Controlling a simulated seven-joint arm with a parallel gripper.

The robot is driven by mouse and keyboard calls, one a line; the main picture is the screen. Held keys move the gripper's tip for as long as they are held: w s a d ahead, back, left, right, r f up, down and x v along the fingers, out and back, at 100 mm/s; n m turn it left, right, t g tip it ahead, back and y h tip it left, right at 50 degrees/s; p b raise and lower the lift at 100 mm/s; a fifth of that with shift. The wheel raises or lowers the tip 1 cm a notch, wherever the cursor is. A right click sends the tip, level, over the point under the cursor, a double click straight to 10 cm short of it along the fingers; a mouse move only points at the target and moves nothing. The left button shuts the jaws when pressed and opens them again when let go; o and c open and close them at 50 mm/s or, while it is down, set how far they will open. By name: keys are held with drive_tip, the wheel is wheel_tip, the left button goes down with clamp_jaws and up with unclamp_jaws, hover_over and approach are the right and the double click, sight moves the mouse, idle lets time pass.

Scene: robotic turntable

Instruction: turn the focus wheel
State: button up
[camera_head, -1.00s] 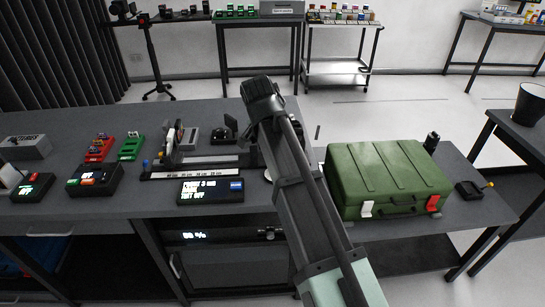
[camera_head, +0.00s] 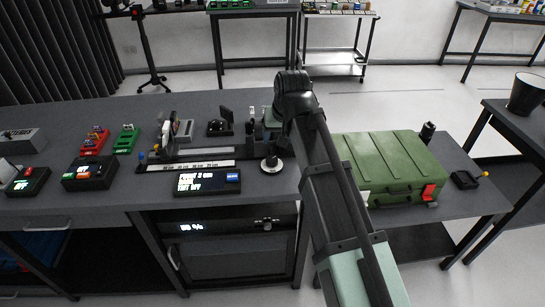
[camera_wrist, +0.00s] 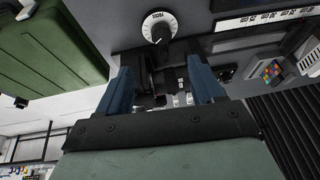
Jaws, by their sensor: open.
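The focus wheel (camera_wrist: 159,26) is a white dial with dark marks and a dark knob at its centre, seen at the top of the wrist view. In the head view the same small round dial (camera_head: 271,164) sits on the bench just left of my arm. My gripper (camera_wrist: 160,68) is open, its two blue fingers spread apart. A dark optical mount (camera_wrist: 165,78) shows between the fingers in the wrist view; I cannot tell whether they touch it. The wheel lies beyond the fingertips, outside the grip. In the head view my arm hides the fingers.
A rail with a white scale (camera_head: 190,166) and a display box (camera_head: 207,182) stand left of the dial. A green case (camera_head: 385,165) stands on the right. Red and green holders (camera_head: 126,139) sit farther left. Bare bench lies in front of the dial.

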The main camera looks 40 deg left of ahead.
sight(272, 158)
drive_tip(key=w+a+f, duration=0.1)
drive_tip(key=f, duration=0.3)
drive_tip(key=w+a+f+n, duration=0.1)
drive_tip(key=a+f, duration=0.1)
drive_tip(key=f, duration=0.2)
drive_tip(key=w+a+f+n, duration=0.1)
drive_tip(key=f, duration=0.3)
drive_tip(key=shift+a+f, duration=0.35)
drive_tip(key=shift+a, duration=0.05)
drive_tip(key=shift+c, duration=0.5)
drive_tip(key=c, duration=0.9)
drive_tip(key=shift+s+m+t+h, duration=0.1)
drive_tip(key=shift+m+t+h, duration=0.2)
drive_tip(key=shift+m, duration=0.75)
drive_tip(key=shift+s+m+t+h, duration=0.1)
drive_tip(key=shift+m+t+h, duration=0.15)
drive_tip(key=shift+m, duration=0.8)
drive_tip(key=shift+c, duration=0.2)
